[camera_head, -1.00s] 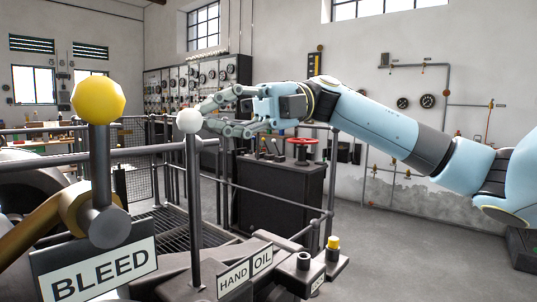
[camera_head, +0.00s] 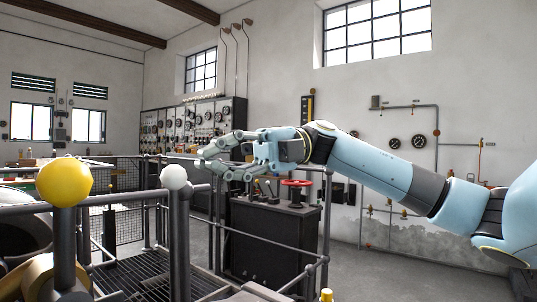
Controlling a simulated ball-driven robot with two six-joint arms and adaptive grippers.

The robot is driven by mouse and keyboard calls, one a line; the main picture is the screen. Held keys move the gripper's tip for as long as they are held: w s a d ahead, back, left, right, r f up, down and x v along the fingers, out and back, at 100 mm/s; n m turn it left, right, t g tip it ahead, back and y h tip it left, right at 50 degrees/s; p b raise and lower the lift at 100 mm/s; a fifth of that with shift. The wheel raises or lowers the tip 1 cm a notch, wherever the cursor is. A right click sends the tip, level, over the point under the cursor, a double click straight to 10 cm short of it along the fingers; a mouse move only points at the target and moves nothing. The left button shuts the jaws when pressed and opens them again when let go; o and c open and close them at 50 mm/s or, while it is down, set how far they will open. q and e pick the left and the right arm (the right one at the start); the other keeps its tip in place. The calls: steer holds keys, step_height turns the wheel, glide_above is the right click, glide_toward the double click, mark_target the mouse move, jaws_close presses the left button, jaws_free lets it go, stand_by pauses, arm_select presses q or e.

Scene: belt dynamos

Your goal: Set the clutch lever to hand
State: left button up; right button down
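A lever with a white ball knob (camera_head: 173,177) on a dark upright rod stands left of centre. In the earlier frame its base is beside a HAND plate; that plate is out of view now. My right gripper (camera_head: 204,162) reaches in from the right. Its fingers are spread apart and empty, with the tips a little right of and above the white knob; a small gap shows between them in the picture. How far apart they are in depth I cannot tell. My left gripper is not in view.
A lever with a large yellow knob (camera_head: 65,182) stands close at the left. Dark railings (camera_head: 110,200) run behind the levers. A dark cabinet (camera_head: 270,240) with a red handwheel (camera_head: 296,183) stands beyond. A yellow-topped fitting (camera_head: 327,295) shows at the bottom edge.

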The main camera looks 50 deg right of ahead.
arm_select(q)
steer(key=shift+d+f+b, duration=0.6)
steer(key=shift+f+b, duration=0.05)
steer(key=shift+b, duration=0.15)
arm_select(e)
steer(key=d+r, duration=0.1)
steer(key=d, duration=1)
steer(key=shift+r, duration=0.35)
